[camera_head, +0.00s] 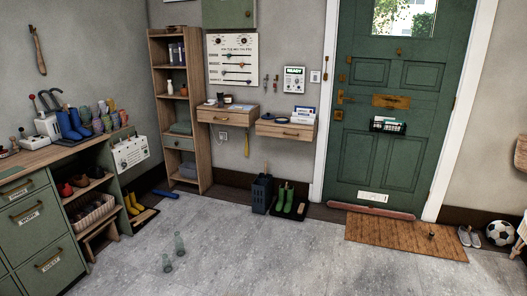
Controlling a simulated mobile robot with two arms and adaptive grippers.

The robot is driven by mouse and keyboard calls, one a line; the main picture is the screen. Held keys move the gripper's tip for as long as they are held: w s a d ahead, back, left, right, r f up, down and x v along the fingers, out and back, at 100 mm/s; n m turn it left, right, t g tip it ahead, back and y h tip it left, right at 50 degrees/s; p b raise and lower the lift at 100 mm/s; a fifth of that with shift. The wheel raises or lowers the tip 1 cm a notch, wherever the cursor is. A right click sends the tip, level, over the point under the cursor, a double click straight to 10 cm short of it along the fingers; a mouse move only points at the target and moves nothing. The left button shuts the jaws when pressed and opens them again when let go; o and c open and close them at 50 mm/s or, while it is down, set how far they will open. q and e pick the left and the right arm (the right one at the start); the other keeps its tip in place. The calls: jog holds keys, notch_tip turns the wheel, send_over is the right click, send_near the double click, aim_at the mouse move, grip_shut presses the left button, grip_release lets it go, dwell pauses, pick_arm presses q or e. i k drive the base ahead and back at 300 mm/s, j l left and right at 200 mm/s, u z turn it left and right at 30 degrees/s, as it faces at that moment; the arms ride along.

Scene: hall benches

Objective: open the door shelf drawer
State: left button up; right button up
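Two wooden wall shelves with drawers hang left of the green door (400,165). The one nearer the door, a drawer (272,130) with a small metal handle, looks closed. A few small items, including a white and blue box, stand on top of it. The other wall drawer (210,116), to its left and slightly higher, also looks closed and has a similar handle. Neither of my grippers is in view.
Below the wall drawers stand a dark basket (262,195) and green boots (285,200) on a tray. Two glass bottles (179,244) stand on the open grey floor. A brown doormat (405,237) lies before the door. Green cabinets (25,235) line the left.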

aim_at(286, 129)
jog(key=i+j+u, duration=0.1)
jog(key=i+u, duration=0.4)
jog(key=i, duration=1.25)
